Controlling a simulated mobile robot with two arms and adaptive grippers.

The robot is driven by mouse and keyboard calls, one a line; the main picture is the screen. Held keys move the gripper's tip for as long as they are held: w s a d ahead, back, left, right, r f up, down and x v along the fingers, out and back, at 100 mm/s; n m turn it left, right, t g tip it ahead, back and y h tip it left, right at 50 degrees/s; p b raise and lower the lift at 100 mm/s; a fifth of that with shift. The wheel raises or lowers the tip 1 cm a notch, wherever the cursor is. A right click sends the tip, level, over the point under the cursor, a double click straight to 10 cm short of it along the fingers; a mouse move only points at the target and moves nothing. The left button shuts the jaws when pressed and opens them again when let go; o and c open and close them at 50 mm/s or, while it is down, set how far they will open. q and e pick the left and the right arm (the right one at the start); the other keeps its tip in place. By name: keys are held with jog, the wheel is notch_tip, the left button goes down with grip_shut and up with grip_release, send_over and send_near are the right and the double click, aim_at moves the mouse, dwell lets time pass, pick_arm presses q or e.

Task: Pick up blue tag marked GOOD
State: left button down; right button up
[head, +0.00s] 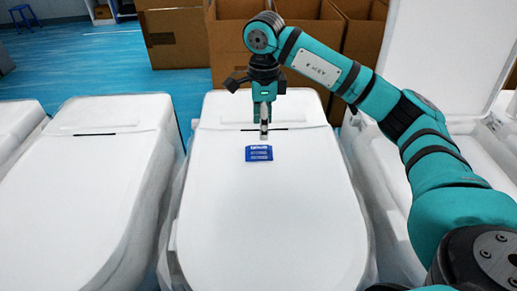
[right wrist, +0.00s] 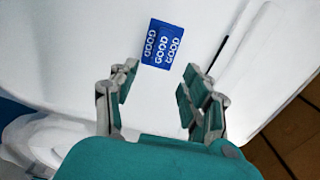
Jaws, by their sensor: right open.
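The blue tag (head: 259,153) lies flat on the white lid of the middle toilet (head: 265,215), just in front of a dark slot. In the right wrist view the blue tag (right wrist: 161,44) shows the word GOOD in several white lines. My right gripper (head: 264,132) points down over the lid, a little behind the tag in the head view. In the right wrist view my right gripper (right wrist: 156,82) has its fingers spread apart with nothing between them. The tag lies beyond the fingertips, roughly centred on the gap. My left gripper is not in view.
Another white toilet (head: 85,185) stands to the left with its lid shut. One on the right has a raised white lid (head: 440,50) and is partly hidden by my right arm. Cardboard boxes (head: 178,38) stand behind. A blue stool (head: 24,17) is far left on blue floor.

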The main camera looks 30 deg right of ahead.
aim_at(265, 147)
jog(key=shift+f, duration=0.85)
jog(key=shift+s+f+p, duration=0.1)
jog(key=shift+f+p, duration=0.1)
jog(key=shift+p, duration=0.1)
jog(key=shift+s+d+f+p, duration=0.1)
jog(key=shift+f+p, duration=0.25)
notch_tip(265, 147, down, 4)
jog(key=shift+d+r+p, duration=0.1)
jog(key=shift+r+p, duration=0.05)
jog(key=shift+p, duration=0.65)
jog(key=shift+f, duration=0.3)
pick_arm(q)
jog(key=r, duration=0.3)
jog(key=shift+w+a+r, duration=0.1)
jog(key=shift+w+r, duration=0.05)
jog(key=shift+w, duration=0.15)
pick_arm(e)
jog(key=shift+c, duration=0.4)
grip_shut()
